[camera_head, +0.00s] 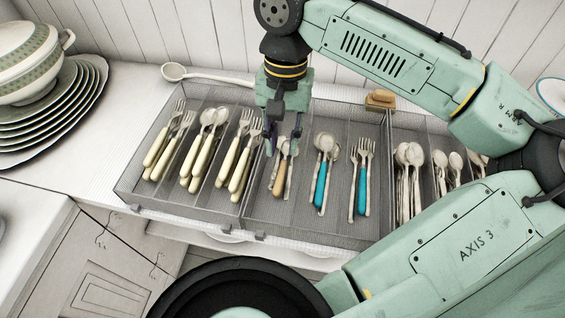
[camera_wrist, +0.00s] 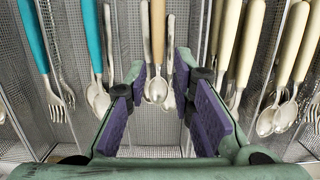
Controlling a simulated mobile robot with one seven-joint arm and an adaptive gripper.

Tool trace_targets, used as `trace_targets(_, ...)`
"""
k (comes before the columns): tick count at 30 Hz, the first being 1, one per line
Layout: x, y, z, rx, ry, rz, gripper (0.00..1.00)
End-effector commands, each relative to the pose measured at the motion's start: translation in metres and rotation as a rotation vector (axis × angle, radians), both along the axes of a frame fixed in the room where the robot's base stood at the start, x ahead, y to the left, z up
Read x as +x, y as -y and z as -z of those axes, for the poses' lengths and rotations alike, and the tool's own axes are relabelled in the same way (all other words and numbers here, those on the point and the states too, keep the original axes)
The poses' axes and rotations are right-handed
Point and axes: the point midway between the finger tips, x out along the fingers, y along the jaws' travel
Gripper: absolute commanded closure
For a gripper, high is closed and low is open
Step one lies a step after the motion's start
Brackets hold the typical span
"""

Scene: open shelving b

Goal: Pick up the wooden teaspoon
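The wooden teaspoon (camera_head: 279,179) has a tan wooden handle and a metal bowl. It lies in a middle compartment of the mesh cutlery tray (camera_head: 236,222), beside plain metal cutlery. In the wrist view its handle (camera_wrist: 158,32) points up the picture and its bowl shows between my fingers. My gripper (camera_head: 284,143) is above that compartment, over the bowl end of the teaspoon, and partly hides it in the head view. In the wrist view my gripper (camera_wrist: 165,82) is open, with purple pads on either side of the bowl. I cannot tell how high the fingertips are above it.
Cream-handled cutlery (camera_head: 198,160) lies in compartments to the left, turquoise-handled cutlery (camera_head: 321,183) to the right in the head view. Thin mesh dividers separate them. A ladle (camera_head: 174,72) lies behind the tray. Stacked plates (camera_head: 62,112) and a tureen (camera_head: 28,62) stand at the left.

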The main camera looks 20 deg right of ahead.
Motion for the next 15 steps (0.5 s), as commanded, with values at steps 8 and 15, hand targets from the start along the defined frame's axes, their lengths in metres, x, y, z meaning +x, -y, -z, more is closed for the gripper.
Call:
trace_targets(8,-0.005,0.001,0.037,0.000,-0.003,-0.002,0.78)
trace_targets(15,-0.006,0.000,0.051,0.000,0.001,-0.002,0.78)
